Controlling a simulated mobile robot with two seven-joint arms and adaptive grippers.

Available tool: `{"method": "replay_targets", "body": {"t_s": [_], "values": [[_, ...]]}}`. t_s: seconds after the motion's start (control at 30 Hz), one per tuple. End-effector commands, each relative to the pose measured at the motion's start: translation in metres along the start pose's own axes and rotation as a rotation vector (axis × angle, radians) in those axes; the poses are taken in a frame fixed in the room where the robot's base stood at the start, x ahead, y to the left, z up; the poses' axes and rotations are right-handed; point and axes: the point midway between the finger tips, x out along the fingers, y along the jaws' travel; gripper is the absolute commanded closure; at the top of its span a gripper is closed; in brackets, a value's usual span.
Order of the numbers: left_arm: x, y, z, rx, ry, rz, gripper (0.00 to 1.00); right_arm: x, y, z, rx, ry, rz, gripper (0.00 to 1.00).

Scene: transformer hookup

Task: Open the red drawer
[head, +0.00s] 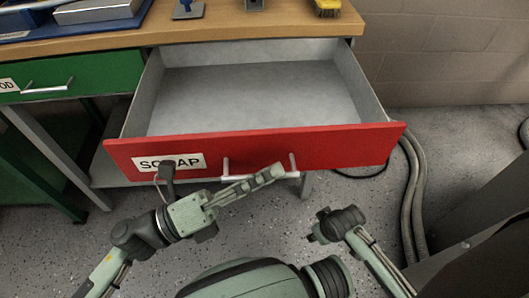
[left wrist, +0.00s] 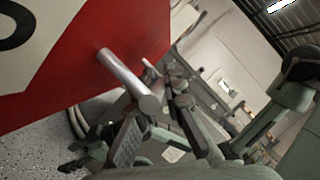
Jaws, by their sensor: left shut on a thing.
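The red drawer (head: 345,147) is pulled well out of the bench in the head view, and its grey inside (head: 255,95) is empty. Its front carries a white SCRAP label (head: 168,162) and a silver bar handle (head: 227,167). The handle also shows close up in the left wrist view (left wrist: 125,75), with the red front behind it. My left gripper (head: 268,177) is at the handle and shut on it, its fingers on both sides of the bar. My right arm is at the lower right, apart from the drawer; its fingers cannot be made out.
A green drawer (head: 75,72) with its own handle is shut at the left. The wooden bench top (head: 225,25) holds a blue tray (head: 75,20) and a yellow brush (head: 326,7). Grey hoses (head: 412,190) run along the floor at the right, beside a dark cabinet-like body.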

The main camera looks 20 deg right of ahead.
Motion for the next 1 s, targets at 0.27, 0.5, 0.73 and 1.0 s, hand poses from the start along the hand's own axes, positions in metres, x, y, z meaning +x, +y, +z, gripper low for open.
{"method": "replay_targets", "body": {"t_s": [0.27,0.5,0.73,1.0], "values": [[-0.0045,-0.0071,-0.0093,0.001,-0.001,0.001,1.0,0.0024,-0.001,0.0025,0.0,-0.006,-0.002,0.55],[-0.0046,-0.0073,-0.0096,0.001,-0.001,0.001,1.0,0.0032,-0.0011,0.0032,0.0,-0.008,-0.002,0.55],[-0.0045,-0.0071,-0.0095,0.001,-0.002,0.001,0.76,0.0028,-0.001,0.0022,0.0,-0.006,-0.002,0.55],[-0.0044,-0.0072,-0.0098,0.0,-0.001,0.001,0.69,0.0016,-0.0006,0.0003,0.0,-0.001,-0.001,0.55]]}}
